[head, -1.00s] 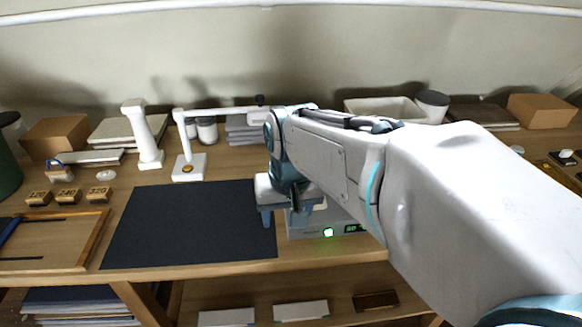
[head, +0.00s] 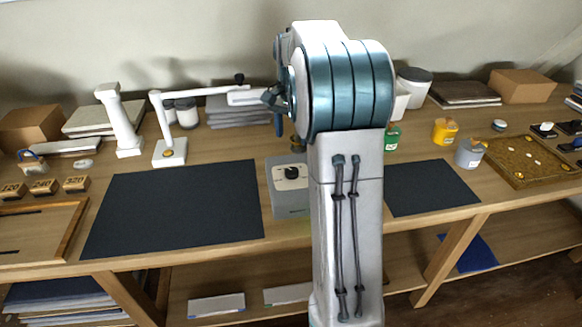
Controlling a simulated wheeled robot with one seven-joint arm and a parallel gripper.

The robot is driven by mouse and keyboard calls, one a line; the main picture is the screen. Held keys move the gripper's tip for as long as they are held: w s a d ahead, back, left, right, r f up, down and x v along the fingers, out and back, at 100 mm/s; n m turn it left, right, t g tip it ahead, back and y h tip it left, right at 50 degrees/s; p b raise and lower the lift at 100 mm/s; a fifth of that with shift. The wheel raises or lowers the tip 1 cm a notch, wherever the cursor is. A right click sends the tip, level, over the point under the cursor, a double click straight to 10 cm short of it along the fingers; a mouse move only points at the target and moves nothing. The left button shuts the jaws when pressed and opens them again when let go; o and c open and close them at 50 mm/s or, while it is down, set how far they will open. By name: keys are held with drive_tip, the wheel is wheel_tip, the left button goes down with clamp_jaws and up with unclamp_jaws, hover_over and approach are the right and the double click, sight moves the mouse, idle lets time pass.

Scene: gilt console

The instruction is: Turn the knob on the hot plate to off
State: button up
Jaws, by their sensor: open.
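The hot plate (head: 281,204) looks like the grey box on the bench, just right of the large dark mat. A black round knob (head: 292,172) sits on a pale panel on it. The knob's pointer is too small to read. The right part of the box is hidden behind my raised arm, and no lit display shows on the visible part. My gripper cannot be made out; my arm's upper links fill the middle of the view.
The dark mat (head: 175,215) lies left of the box, a smaller dark mat (head: 430,187) to the right. A white jointed stand (head: 170,150) reaches over the bench behind. Yellow (head: 445,131) and grey (head: 469,153) pots and a brown tray (head: 530,163) stand at right.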

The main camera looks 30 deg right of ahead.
sight(291, 170)
wheel_tip(291, 170, down, 12)
drive_tip(key=shift+r, duration=0.1)
idle(0.4)
drive_tip(key=c, duration=1)
